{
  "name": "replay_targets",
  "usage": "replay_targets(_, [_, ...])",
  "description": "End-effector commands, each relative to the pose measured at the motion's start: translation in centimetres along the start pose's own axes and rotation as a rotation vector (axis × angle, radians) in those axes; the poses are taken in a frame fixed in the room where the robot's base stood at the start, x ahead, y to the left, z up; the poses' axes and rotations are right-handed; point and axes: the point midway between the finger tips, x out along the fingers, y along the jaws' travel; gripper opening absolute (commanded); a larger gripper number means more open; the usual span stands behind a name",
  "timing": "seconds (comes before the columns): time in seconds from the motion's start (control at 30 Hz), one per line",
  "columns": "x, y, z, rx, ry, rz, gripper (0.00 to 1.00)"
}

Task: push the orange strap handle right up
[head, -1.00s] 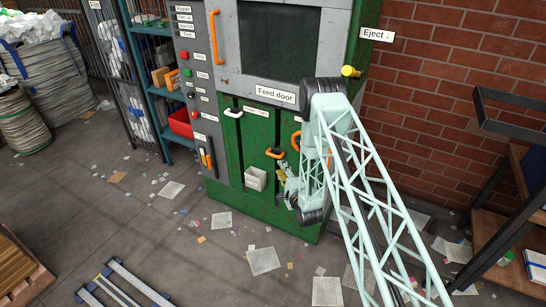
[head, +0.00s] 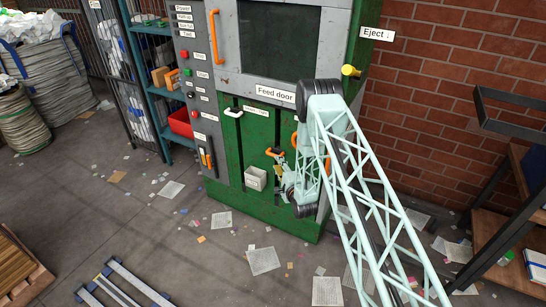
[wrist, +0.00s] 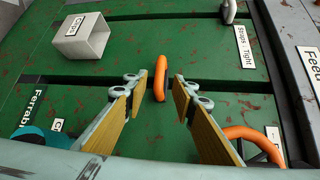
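The orange strap handle (head: 274,152) sits on the green front of the machine, in a dark upright slot below the "Straps: Tight" label (head: 255,110). In the wrist view the handle (wrist: 160,78) lies across its slot, between and slightly beyond my fingertips. My gripper (wrist: 157,90) is open, one finger on each side of the handle, with a gap visible on both sides. In the head view my gripper (head: 281,170) is just below the handle, partly hidden by my wrist.
A white handle (head: 233,113) sits at the top of the neighbouring slot. A small white box (head: 255,178) juts from the panel at lower left. The feed door is above.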

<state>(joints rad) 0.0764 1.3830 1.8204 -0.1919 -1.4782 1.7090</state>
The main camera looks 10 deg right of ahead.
Motion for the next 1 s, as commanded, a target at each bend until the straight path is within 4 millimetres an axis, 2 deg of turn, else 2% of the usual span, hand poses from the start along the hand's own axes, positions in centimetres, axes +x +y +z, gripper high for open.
replay_targets(0.4, [5.6, 0.0, 0.0, 0.000, 0.000, -0.001, 0.25])
replay_targets(0.6, [7.8, 0.0, 0.0, 0.000, 0.000, -0.001, 0.25])
replay_targets(0.8, [9.0, 0.0, 0.0, 0.000, 0.000, 0.000, 0.25])
replay_targets(1.0, [9.3, 0.0, 0.0, 0.000, 0.001, 0.000, 0.25])
